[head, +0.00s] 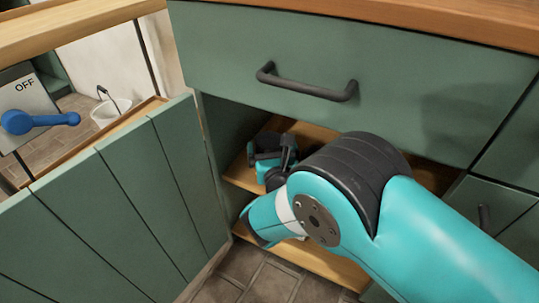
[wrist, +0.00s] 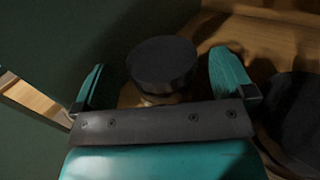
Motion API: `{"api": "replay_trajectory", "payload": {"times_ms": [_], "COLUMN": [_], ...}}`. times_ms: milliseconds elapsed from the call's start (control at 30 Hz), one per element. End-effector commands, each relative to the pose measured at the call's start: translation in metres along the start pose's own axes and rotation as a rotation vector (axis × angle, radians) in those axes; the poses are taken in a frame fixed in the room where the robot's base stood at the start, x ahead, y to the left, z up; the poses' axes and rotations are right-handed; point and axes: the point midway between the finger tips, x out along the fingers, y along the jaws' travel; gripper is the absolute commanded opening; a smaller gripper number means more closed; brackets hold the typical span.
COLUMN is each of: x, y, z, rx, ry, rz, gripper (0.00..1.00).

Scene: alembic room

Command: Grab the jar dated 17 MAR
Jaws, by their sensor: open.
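A jar with a round dark lid (wrist: 161,64) stands on a wooden shelf in the wrist view. My gripper (wrist: 163,70) is open, with one teal finger on each side of this lid. I cannot tell whether either finger touches the jar. The jar's body is mostly hidden below the lid and behind my gripper. A second dark round lid (wrist: 295,112) shows at the right, outside the fingers. No date label is readable, so I cannot tell which jar is dated 17 MAR. In the head view my gripper (head: 268,158) is inside the cabinet, partly hidden by my arm.
The cabinet has a wooden shelf (head: 240,176) and a closed green drawer (head: 350,75) above the opening. An open green door (head: 120,200) stands at the left. Behind it are a blue lever (head: 40,121) marked OFF and a white bucket (head: 110,111).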

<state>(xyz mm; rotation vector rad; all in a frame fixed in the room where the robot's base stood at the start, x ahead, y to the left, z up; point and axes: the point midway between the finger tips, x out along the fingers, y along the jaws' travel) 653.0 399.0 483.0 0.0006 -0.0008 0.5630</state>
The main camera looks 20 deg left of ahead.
Motion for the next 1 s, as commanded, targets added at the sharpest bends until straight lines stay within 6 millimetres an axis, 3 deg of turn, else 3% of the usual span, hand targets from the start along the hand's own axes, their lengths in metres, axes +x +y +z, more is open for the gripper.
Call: {"api": "replay_trajectory", "payload": {"times_ms": [200,467,600,700,1000], "x": [0.027,0.03,0.03,0.029,0.029], "y": [-0.001,0.0,0.0,0.0,0.0], "z": [-0.001,0.001,0.001,0.001,0.003], "rx": [0.001,-0.001,-0.001,-0.001,0.0], "ry": [-0.001,0.0,0.001,0.001,0.0], "rz": [-0.002,0.0,0.0,0.0,0.0], "gripper": [1.0,1.0,0.68,0.5,0.5]}}
